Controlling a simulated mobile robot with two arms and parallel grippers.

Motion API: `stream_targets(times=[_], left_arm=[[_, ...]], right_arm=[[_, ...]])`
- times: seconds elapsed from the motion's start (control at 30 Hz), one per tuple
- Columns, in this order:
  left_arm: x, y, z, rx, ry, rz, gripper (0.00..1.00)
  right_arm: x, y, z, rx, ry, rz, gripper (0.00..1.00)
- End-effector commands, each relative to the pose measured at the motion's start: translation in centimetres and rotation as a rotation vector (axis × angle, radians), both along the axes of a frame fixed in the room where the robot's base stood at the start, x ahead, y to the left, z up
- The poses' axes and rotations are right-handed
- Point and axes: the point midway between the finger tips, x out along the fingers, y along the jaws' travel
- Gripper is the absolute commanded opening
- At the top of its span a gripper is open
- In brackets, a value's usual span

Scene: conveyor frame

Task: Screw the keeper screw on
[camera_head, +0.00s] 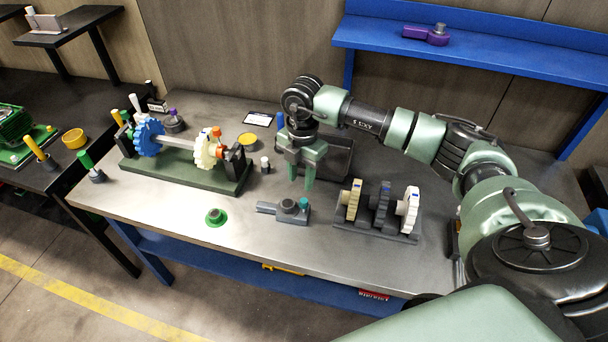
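My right gripper (301,180) hangs fingers-down above the bench, right of the frame, with a gap between its fingers and nothing visible in it. The dark green frame (190,174) holds a shaft (180,142) with a blue gear (149,137) and a cream gear (205,152). Orange-red parts (217,132) sit by the right-hand support. A small dark piece with a pale top (265,164) stands between the frame and my gripper; I cannot tell whether it is the keeper screw. My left gripper is out of view.
A grey tool with a teal knob (287,210) and a green round part (215,217) lie near the front. A rack with several gears (376,226) stands at right. A dark tray (338,160) lies behind my gripper. The bench's front middle is mostly clear.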

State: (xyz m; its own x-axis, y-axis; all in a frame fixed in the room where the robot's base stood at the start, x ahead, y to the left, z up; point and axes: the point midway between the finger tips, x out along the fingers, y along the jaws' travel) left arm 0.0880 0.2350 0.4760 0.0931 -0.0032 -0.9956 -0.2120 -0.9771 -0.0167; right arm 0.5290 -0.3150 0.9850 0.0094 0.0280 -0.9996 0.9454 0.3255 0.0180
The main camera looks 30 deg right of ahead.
Motion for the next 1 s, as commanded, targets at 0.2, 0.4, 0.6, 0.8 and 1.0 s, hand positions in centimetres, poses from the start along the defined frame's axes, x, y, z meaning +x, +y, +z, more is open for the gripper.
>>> stream_targets(times=[0.2, 0.4, 0.6, 0.8, 1.0], left_arm=[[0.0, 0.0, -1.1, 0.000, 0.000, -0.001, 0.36], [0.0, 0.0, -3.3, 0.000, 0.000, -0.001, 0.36], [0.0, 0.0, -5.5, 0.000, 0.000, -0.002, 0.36], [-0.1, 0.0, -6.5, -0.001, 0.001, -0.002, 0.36], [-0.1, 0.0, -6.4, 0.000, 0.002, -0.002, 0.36]], right_arm=[[-0.1, -1.0, -1.2, -0.033, 0.011, -0.022, 0.36], [-0.1, -0.9, -4.2, -0.031, 0.011, -0.020, 0.36], [-0.1, -0.9, -7.3, -0.029, 0.012, -0.019, 0.36], [-0.1, -0.9, -8.7, -0.028, 0.008, -0.019, 0.24], [-0.1, -0.9, -8.6, -0.028, 0.009, -0.018, 0.00]])
